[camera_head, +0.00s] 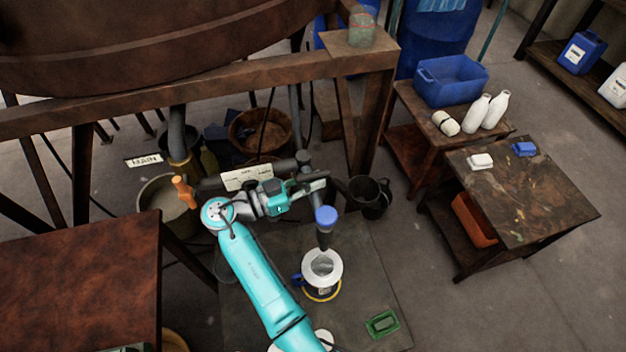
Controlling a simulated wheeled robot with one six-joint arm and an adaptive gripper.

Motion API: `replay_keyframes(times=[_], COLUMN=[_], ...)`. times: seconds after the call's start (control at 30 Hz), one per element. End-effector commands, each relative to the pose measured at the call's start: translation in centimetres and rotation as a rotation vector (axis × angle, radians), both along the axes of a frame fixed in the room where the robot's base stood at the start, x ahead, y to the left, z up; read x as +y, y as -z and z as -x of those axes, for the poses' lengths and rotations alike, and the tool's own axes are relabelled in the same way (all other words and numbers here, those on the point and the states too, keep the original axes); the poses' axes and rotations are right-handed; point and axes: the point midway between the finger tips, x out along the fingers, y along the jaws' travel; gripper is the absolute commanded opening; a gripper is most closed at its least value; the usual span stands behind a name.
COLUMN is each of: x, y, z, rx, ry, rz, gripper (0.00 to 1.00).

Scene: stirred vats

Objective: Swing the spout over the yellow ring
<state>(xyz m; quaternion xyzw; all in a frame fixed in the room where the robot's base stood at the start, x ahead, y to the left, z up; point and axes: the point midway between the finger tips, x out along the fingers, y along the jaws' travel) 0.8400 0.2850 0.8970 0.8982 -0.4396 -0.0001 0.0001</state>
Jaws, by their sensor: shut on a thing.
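The spout (325,236) is a dark pipe end with a blue collar, in the middle of the view. It stands just above and behind a white round vessel with a grey inside (333,271). The yellow ring (322,297) shows as a thin curve at the vessel's base on the dark table; the vessel hides most of it. My gripper (318,184) is shut at the dark pipework just behind the blue collar, seemingly on the spout's arm. The fingertips are small and partly hidden, so the exact contact is unclear.
An orange-handled valve (184,190) is left of my wrist, beside a labelled pipe (248,177). A black jug (370,196) stands right of my gripper. A green tray (382,323) lies at the table's front right. A rusty vat frame (200,92) crosses behind.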

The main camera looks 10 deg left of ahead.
Motion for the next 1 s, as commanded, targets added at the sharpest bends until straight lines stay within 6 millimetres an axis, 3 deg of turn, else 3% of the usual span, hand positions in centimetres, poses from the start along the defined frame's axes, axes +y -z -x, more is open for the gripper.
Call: replay_keyframes(times=[0.33, 0.4, 0.47, 0.8, 1.0], x=[0.1, 0.2, 0.1, 0.2, 2.0], y=[-0.2, -0.2, -0.2, -0.1, -0.1], z=[0.0, 0.0, 0.0, 0.1, 1.4], rx=[-0.004, -0.004, -0.004, -0.001, 0.000], ry=[0.000, -0.001, -0.001, 0.000, -0.002], rz=[0.000, 0.000, 0.000, -0.001, 0.000], gripper=[0.00, 0.25, 0.39, 0.39, 0.39])
